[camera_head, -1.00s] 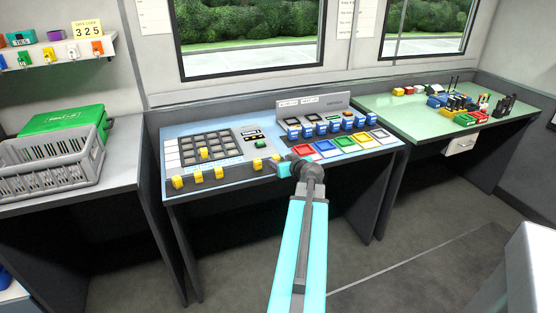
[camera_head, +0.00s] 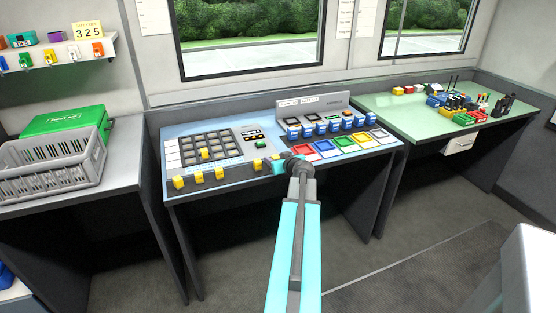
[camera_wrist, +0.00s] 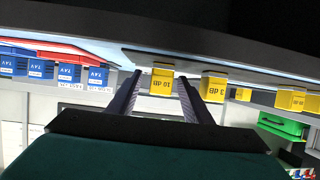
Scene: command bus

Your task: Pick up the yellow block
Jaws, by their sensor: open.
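A yellow block marked 10 dB (camera_wrist: 162,84) shows in the wrist view between the two dark fingers of my gripper (camera_wrist: 160,76). The fingers are apart, one on each side of the block; I cannot tell whether they touch it. A second yellow block marked 3 dB (camera_wrist: 213,88) is just right of the right finger. In the head view, yellow blocks (camera_head: 198,178) line the front edge of the blue desk, and one yellow block (camera_head: 204,153) sits in the dark grid. My wrist hides part of the desk's front edge there.
Blue blocks (camera_wrist: 68,73) stand at the left in the wrist view. Coloured square pads (camera_head: 325,149) lie on the desk (camera_head: 230,182) right of my arm. A grey crate (camera_head: 50,165) is on the left table, and a green table (camera_head: 400,108) is at right.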

